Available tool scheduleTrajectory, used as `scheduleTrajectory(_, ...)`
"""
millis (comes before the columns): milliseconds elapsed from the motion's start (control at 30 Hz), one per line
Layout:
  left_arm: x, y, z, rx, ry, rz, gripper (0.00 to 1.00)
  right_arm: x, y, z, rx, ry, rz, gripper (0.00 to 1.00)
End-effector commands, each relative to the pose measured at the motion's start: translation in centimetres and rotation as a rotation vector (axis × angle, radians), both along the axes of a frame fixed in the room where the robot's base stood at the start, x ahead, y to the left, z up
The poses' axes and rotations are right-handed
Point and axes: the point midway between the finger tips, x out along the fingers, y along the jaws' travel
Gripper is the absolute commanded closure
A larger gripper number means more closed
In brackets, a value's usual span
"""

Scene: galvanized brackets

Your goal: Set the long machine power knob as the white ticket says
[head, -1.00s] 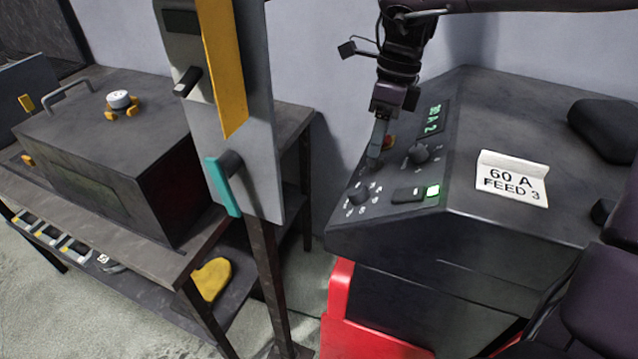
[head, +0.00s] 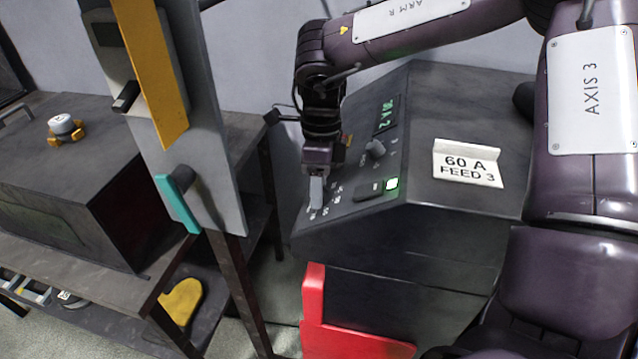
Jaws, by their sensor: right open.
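The white ticket (head: 468,165) stands on the dark machine (head: 425,215) and reads "60 A" and "FEED 3". A small green display (head: 384,114) on the panel seems to read 30 A and 2. A dark knob (head: 375,149) sits below the display. My right gripper (head: 316,204) is open and points down over the panel's lower left dial, among its white marks. It hides the knob there, so I cannot tell whether the fingers touch it. My left gripper is not in view.
A lit green button (head: 392,184) and a dark switch (head: 368,191) are right of my right gripper. A grey post with a teal lever (head: 177,203) stands left of the machine. A bench with a dark box (head: 70,215) is further left.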

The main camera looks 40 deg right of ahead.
Motion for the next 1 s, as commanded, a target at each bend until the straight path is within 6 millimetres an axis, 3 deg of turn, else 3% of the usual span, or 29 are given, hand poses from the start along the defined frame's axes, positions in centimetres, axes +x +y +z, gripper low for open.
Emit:
scheduleTrajectory(67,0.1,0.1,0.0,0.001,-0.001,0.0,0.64,0.0,0.0,0.0,0.0,0.0,0.0,0.54)
scheduleTrajectory(300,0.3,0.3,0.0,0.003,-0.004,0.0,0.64,0.0,0.0,0.0,0.0,0.0,0.0,0.85)
scheduleTrajectory(667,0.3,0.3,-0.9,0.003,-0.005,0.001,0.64,0.0,0.0,-0.1,-0.028,-0.026,-0.047,0.86)
scheduleTrajectory(1000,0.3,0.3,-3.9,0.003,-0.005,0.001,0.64,-0.3,0.2,-0.3,-0.146,-0.129,-0.241,0.86)
